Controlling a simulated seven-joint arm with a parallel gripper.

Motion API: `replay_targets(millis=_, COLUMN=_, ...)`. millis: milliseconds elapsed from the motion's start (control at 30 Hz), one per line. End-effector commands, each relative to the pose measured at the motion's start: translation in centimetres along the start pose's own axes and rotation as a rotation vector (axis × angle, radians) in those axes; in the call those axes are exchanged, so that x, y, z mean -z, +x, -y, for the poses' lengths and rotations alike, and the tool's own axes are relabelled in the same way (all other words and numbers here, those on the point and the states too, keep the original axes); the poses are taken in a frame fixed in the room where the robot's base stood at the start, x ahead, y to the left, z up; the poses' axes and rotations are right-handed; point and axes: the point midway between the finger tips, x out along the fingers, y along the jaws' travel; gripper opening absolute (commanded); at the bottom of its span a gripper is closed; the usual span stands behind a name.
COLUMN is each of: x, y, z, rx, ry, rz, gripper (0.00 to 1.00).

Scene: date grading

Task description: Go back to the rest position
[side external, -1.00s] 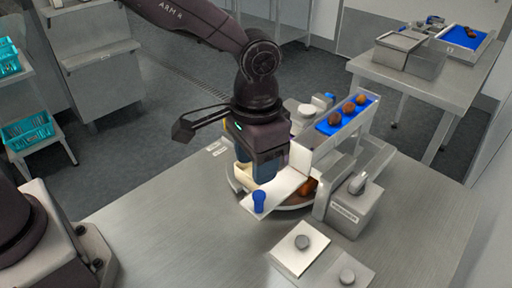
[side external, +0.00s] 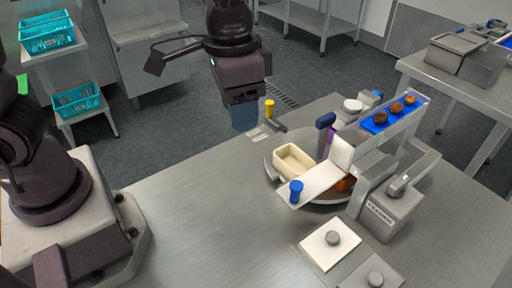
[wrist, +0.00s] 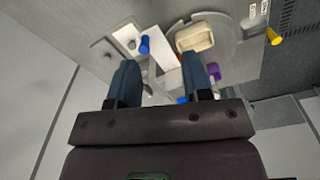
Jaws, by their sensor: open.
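My gripper (side external: 243,118) hangs above the table's back left part in the side view, well apart from the grading station and pointing down. In the wrist view its two blue fingers (wrist: 160,82) are spread with nothing between them. The grading station stands on the steel table: a round turntable (side external: 270,163) carries a cream tray (side external: 294,161), and a white chute (side external: 318,181) with a blue knob (side external: 296,190) lies beside the tray. Several brown dates (side external: 396,108) sit on a blue strip atop the station.
A grey labelled box (side external: 385,214) stands right of the turntable. Two plates with grey knobs (side external: 332,238) lie in front. A yellow knob (side external: 269,106) is at the back edge. Teal baskets (side external: 78,100) stand on a rack at left.

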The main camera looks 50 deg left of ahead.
Motion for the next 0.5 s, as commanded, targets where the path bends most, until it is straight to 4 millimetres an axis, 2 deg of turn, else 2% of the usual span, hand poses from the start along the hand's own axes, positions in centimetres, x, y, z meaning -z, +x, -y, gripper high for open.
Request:
replay_targets(millis=33, x=-1.5, y=-1.4, z=1.3, rx=-0.001, ry=-0.023, rz=-0.039, gripper=0.45)
replay_targets(millis=100, x=-3.4, y=-2.7, z=2.7, rx=0.002, ry=-0.049, rz=-0.086, gripper=0.45)
replay_targets(millis=300, x=-8.8, y=-5.5, z=5.9, rx=0.029, ry=-0.144, rz=-0.234, gripper=0.45)
replay_targets(millis=500, x=-12.1, y=-7.3, z=7.7, rx=0.068, ry=-0.244, rz=-0.367, gripper=0.45)
